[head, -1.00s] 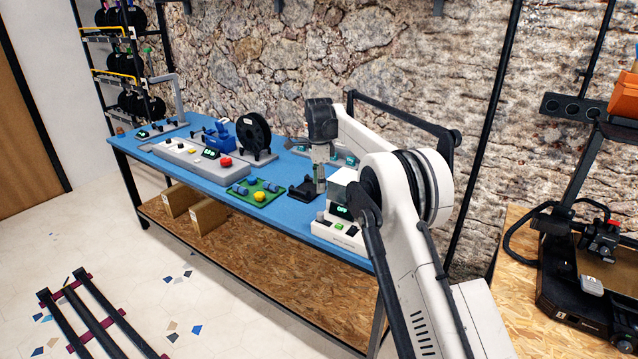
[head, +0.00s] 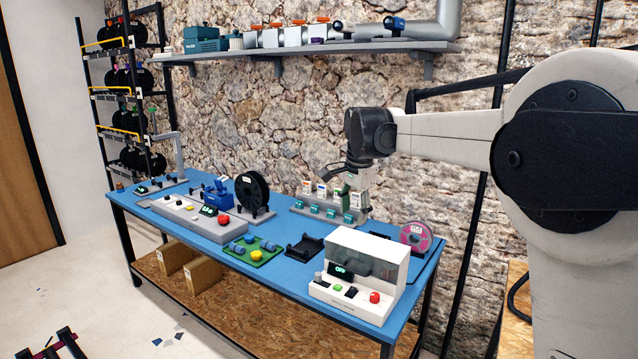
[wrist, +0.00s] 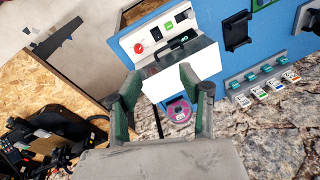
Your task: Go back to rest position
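My gripper (head: 352,187) hangs at the end of my arm, above the back right part of the blue workbench (head: 283,270) in the head view. In the wrist view its two green-and-grey fingers (wrist: 158,76) stand apart with nothing held between them. Beyond the fingers is the white machine (wrist: 180,70) with a red button, seen from above. In the head view this machine (head: 352,300) stands at the front right of the bench with a display that seems to read OFF. Part of the gripper's outline merges with the stone wall in the head view.
A pink spool (head: 416,236) stands behind the white machine. A row of teal-based holders (head: 325,212) is under my gripper. A black cradle (head: 305,248), a green board (head: 253,249), a black spool (head: 253,190) and a grey console (head: 195,220) are on the bench. A loaded shelf (head: 300,52) hangs above.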

